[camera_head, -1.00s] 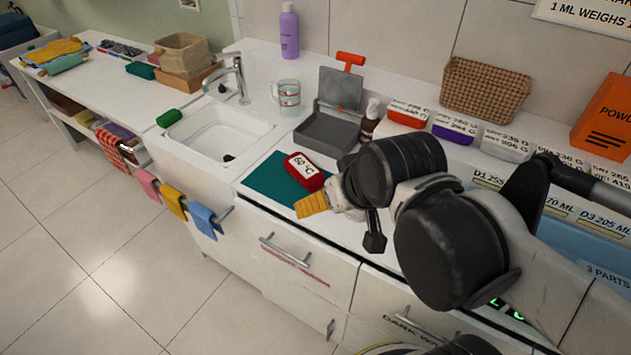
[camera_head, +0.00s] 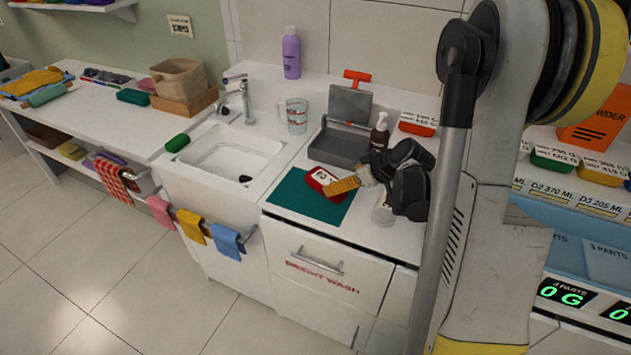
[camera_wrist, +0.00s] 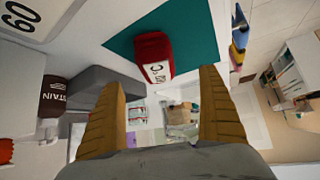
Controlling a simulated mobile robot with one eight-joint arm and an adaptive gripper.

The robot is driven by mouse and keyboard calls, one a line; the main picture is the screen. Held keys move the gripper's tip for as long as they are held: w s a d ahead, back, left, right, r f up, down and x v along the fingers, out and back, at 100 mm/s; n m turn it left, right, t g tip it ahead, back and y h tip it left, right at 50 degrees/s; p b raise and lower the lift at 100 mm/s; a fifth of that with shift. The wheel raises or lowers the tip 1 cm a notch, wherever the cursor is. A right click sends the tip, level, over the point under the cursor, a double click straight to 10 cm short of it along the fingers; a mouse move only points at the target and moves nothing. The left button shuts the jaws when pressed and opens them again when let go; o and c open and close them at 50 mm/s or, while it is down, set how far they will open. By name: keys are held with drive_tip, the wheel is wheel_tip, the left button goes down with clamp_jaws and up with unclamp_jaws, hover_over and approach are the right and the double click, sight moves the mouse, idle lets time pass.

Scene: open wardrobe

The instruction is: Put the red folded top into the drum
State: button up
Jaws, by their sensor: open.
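The red folded top (camera_head: 318,175), with a white tag reading 60 °C in the earlier head view, lies on a teal mat (camera_head: 295,201) on the counter right of the sink. In the wrist view the red top (camera_wrist: 152,48) is beyond my fingertips, roughly between them in the picture, with the teal mat (camera_wrist: 200,28) around it. My gripper (camera_head: 338,186) is open and empty; its yellow fingers overlap the top's right side in the head view. I cannot tell whether they touch it. In the wrist view my gripper (camera_wrist: 162,80) has its fingers wide apart. I cannot make out the drum.
A grey tray (camera_head: 338,147) with an upright panel and a dark pump bottle (camera_head: 379,136) stand behind the mat. A sink (camera_head: 230,153) is at left, a cup (camera_head: 297,115) behind it. Cloths (camera_head: 193,226) hang from a front rail. My arm hides the counter at right.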

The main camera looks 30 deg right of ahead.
sight(330, 182)
drive_tip(key=b+x, duration=0.1)
drive_tip(key=x, duration=0.4)
drive_tip(key=shift+f+b, duration=0.1)
drive_tip(key=shift+b, duration=0.25)
drive_tip(key=b+x, duration=0.1)
drive_tip(key=x, duration=0.1)
drive_tip(key=b+x, duration=0.1)
drive_tip(key=x, duration=0.2)
drive_tip(key=shift+w+d, duration=0.2)
drive_tip(key=shift+w, duration=0.15)
drive_tip(key=shift+s, duration=0.1)
drive_tip(key=shift+c, duration=0.6)
drive_tip(key=c, duration=1.3)
